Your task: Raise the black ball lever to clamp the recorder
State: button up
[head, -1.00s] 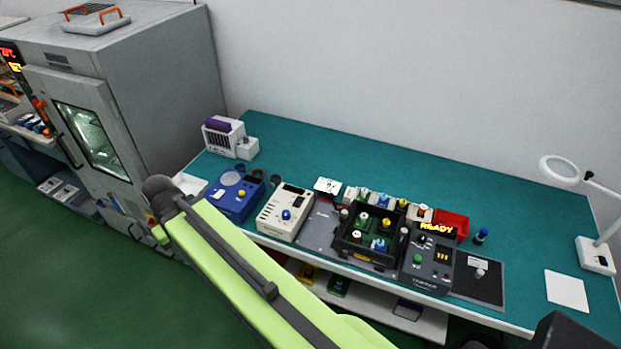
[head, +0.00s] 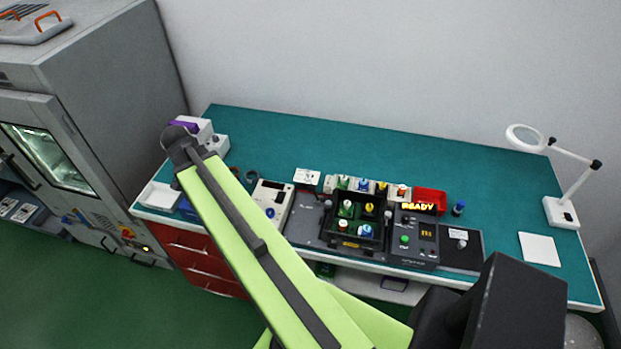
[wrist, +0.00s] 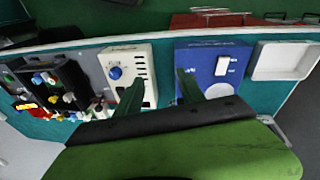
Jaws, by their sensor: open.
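The dark fixture (head: 312,232) on the green bench holds an open black tray (head: 339,243) with several coloured knobs. Small grey ball-topped posts stand by the tray, one at its left (head: 328,204). I cannot tell which of these, if any, is the black ball lever. Nor can I pick out the recorder for certain. My gripper (wrist: 157,80) is open and empty in the wrist view, above the gap between a beige box (wrist: 145,58) and a blue box (wrist: 213,68), left of the fixture in the head view.
A control box reading READY (head: 412,252) stands right of the tray. A red bin (head: 431,199), a magnifier lamp (head: 561,213) and a white sheet (head: 539,249) lie further right. A white tray (wrist: 284,62) is beside the blue box. The bench's back strip is clear.

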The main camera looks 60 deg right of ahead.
aim_at(311, 186)
jog(key=s+d+r+m+g+h+p, duration=0.1)
jog(key=s+d+r+m, duration=0.2)
jog(key=s+d+m, duration=0.55)
jog(key=s+d+r+m+g+p, duration=0.15)
jog(key=s+d+m, duration=0.3)
jog(key=d, duration=0.75)
jog(key=b+x, duration=1.5)
jog(key=shift+f, duration=0.4)
jog(key=shift+s+d+f+n+b, duration=0.3)
jog(key=shift+f+b, duration=0.15)
jog(key=shift+b, duration=0.15)
jog(key=shift+r, duration=0.1)
jog(key=shift+c, duration=0.5)
grip_shut()
